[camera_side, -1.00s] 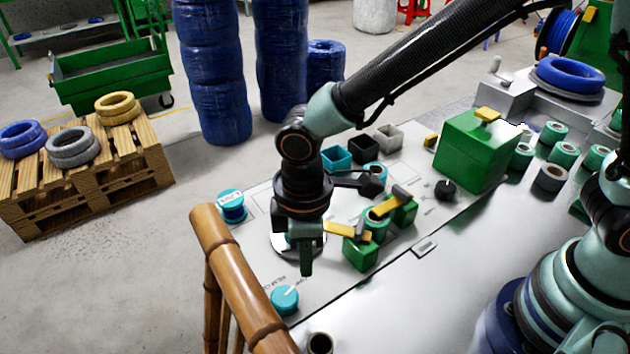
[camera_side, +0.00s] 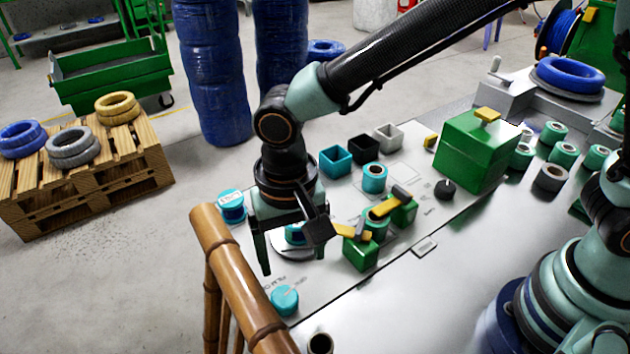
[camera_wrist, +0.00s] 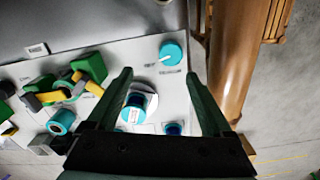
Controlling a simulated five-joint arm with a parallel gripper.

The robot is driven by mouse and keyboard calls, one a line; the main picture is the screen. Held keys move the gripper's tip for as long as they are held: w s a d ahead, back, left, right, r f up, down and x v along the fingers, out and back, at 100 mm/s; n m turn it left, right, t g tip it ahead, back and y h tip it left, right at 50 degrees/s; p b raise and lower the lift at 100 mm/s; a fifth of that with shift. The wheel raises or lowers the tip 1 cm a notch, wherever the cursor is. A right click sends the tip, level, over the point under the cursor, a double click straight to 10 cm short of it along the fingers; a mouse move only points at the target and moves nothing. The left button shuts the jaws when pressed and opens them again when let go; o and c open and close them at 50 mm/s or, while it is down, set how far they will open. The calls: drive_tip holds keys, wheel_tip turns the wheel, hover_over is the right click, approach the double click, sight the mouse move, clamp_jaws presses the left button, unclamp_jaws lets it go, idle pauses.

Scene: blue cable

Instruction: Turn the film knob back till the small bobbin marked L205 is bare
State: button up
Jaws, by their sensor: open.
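The teal film knob (camera_side: 285,300) sits at the near left of the pale panel; it also shows in the wrist view (camera_wrist: 172,52) with a white pointer line. A small teal-and-blue bobbin (camera_side: 231,206) with a white label stands at the panel's left edge; the label is too small to read. Another bobbin (camera_side: 294,234) stands on a round silver disc, partly hidden by my gripper; it shows in the wrist view (camera_wrist: 136,101). My gripper (camera_wrist: 157,75) is open and empty above the panel, its fingers spread, with the knob ahead of the fingertips in the wrist view.
A bamboo rail (camera_side: 235,275) runs close along the panel's left side, near the knob. Green blocks with yellow levers (camera_side: 361,252) stand right of the disc. A green box (camera_side: 470,150) and open bins (camera_side: 336,160) are farther back.

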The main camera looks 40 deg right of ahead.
sight(286, 295)
drive_tip(key=f+m, duration=0.3)
drive_tip(key=m, duration=0.2)
drive_tip(key=a+f+m, duration=0.1)
drive_tip(key=f+m, duration=0.2)
drive_tip(key=m, duration=0.1)
drive_tip(key=f+m, duration=0.3)
drive_tip(key=m, duration=0.2)
drive_tip(key=shift+w+a+f+m, duration=0.15)
drive_tip(key=shift+a+f+m, duration=0.15)
drive_tip(key=shift+c, duration=0.3)
clamp_jaws()
drive_tip(key=shift+w+n, duration=0.1)
drive_tip(key=shift+n, duration=2.3)
drive_tip(key=shift+o, duration=0.3)
unclamp_jaws()
